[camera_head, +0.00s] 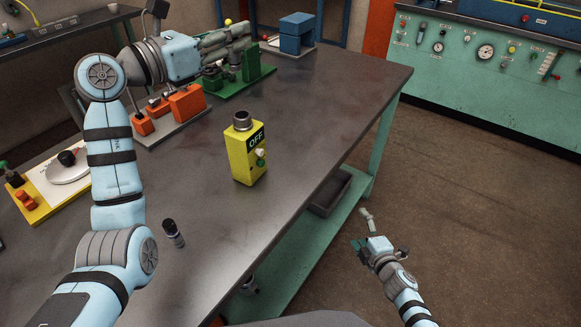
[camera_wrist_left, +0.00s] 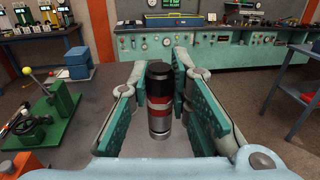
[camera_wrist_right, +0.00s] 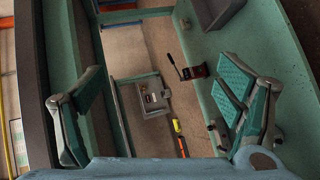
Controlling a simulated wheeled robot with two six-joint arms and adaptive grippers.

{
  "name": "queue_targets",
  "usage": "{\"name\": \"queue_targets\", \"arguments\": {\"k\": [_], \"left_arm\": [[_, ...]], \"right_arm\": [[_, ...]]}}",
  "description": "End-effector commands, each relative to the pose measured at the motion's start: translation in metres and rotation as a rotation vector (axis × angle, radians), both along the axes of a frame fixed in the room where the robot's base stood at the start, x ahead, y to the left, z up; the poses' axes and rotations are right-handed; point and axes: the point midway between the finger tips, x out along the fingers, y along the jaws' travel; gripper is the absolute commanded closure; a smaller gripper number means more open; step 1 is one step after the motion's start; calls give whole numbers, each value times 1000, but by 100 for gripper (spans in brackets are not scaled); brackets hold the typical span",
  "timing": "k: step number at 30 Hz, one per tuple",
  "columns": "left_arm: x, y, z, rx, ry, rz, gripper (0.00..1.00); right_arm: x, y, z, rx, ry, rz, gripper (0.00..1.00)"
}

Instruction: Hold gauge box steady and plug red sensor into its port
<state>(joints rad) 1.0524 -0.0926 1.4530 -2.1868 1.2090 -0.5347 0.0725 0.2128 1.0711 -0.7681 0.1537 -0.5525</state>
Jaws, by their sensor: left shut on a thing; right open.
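The yellow gauge box (camera_head: 246,158) stands upright on the grey workbench, marked OFF, with a round dark port (camera_head: 242,121) on top and small buttons on its side. My left gripper (camera_head: 240,45) is beyond the box, above the green fixture. In the left wrist view it is shut on the red sensor (camera_wrist_left: 159,104), an upright cylinder with a black top, red band and silver lower end. The head view does not show this sensor clearly. My right gripper (camera_head: 366,228) is open and empty, off the bench's right edge; in the right wrist view its fingers (camera_wrist_right: 160,108) are wide apart.
A black and silver cylinder (camera_head: 173,233) stands on the near bench (camera_head: 310,120). Orange blocks (camera_head: 187,103), a green fixture (camera_head: 245,82) and a yellow-edged board (camera_head: 45,208) line the left and back. A blue box (camera_head: 297,35) stands at the far end. The bench around the gauge box is clear.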

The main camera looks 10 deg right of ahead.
Motion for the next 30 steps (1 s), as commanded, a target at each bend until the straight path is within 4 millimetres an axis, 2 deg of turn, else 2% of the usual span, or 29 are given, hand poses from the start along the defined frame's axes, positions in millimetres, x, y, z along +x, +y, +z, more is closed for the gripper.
{"name": "queue_targets", "arguments": {"k": [1, 2, 3, 5, 6, 8, 9, 11, 12, 15, 18, 20, 23, 26, 30], "left_arm": [[0, 0, 0, 0, 0, 0, 100], [0, 0, 0, 0, 0, 0, 100], [0, 0, 0, 0, 0, 0, 100], [0, 0, 0, 0, 0, 0, 100], [0, 0, 0, 0, 0, 0, 100], [0, 0, 0, 0, 0, 0, 100], [0, 0, 0, 0, 0, 0, 100], [0, 0, 0, 0, 0, 0, 100], [0, 0, 0, 0, 0, 0, 100], [0, 0, 0, 0, 0, 0, 100], [0, 0, 0, 0, 0, 0, 100], [0, 0, 0, 0, 0, 0, 100], [0, 0, 0, 0, 0, 0, 100], [0, 0, 0, -1, -1, 0, 100], [0, 0, 0, -1, -1, 0, 100]], "right_arm": [[24, 4, 37, -108, -89, 69, 14], [37, 8, 60, -185, -145, 114, 14], [52, 14, 92, -293, -220, 171, 14], [72, 24, 142, -472, -337, 249, 14], [82, 31, 175, -600, -417, 297, 14], [94, 43, 226, -814, -537, 361, 14], [98, 53, 259, -968, -617, 398, 14], [95, 80, 299, -1201, -740, 475, 14], [82, 110, 299, -1279, -799, 560, 14], [52, 163, 285, -1354, -886, 725, 14], [30, 194, 275, -1400, -937, 834, 14], [23, 203, 271, -1417, -951, 871, 14], [24, 214, 268, -1425, -960, 893, 14], [35, 227, 269, -1422, -960, 893, 14], [58, 255, 269, -1418, -961, 893, 14]]}}
